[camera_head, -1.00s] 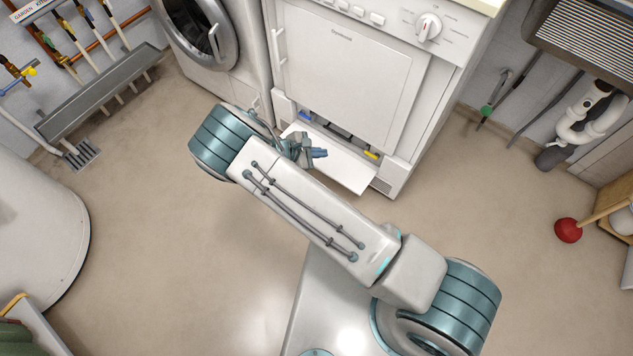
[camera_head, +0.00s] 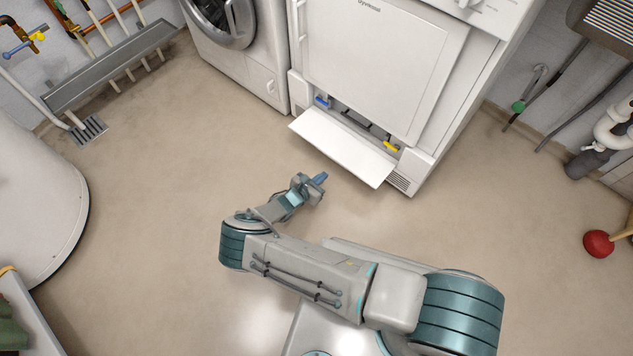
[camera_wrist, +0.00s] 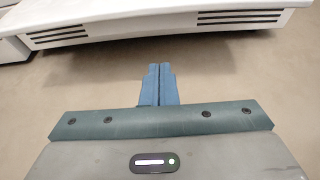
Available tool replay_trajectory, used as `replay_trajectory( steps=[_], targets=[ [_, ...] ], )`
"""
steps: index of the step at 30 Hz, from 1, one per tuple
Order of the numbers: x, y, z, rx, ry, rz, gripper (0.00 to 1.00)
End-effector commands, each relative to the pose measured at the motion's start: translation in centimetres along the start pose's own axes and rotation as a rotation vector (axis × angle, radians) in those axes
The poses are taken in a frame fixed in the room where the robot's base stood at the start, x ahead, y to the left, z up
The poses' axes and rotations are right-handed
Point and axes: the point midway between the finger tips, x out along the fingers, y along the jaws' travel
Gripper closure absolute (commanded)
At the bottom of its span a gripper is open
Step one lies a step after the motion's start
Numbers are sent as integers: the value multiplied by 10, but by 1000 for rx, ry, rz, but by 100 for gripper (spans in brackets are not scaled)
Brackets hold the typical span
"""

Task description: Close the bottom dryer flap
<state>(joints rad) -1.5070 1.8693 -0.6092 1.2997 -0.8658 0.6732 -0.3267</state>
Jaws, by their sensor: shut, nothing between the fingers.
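The bottom dryer flap (camera_head: 343,150) is a white panel folded down and open at the foot of the dryer (camera_head: 375,65). Its opening shows a blue latch (camera_head: 323,102) at the left and a yellow latch (camera_head: 390,147) at the right. My gripper (camera_head: 322,178) is shut and empty, low in front of the flap and apart from it. In the wrist view the blue fingers (camera_wrist: 158,84) are together and point toward a white edge (camera_wrist: 160,22), likely the flap, between vented base parts.
A front-loading washer (camera_head: 240,45) stands left of the dryer. A white rounded tank (camera_head: 35,190) is at the far left. A red plunger (camera_head: 599,243) and pipes are at the right. The floor before the flap is clear.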

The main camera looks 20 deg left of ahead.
Motion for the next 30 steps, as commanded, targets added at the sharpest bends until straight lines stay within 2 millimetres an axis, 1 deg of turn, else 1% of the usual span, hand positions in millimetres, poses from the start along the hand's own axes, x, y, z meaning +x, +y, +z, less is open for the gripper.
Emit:
replay_trajectory(
  steps=[1, 6, 7, 9, 16, 21, 30],
  targets=[
    [15, -1, -4, 1, -2, -2, 100],
    [52, -1, -4, 1, -1, -3, 100],
    [55, 0, -2, 2, -2, -1, 100],
    [46, 1, 12, 1, -1, 1, 100],
    [38, 0, 33, 1, -1, 0, 100],
    [37, 0, 38, 1, 1, 0, 100],
    [36, 0, 38, 1, 1, 0, 100]
  ],
)
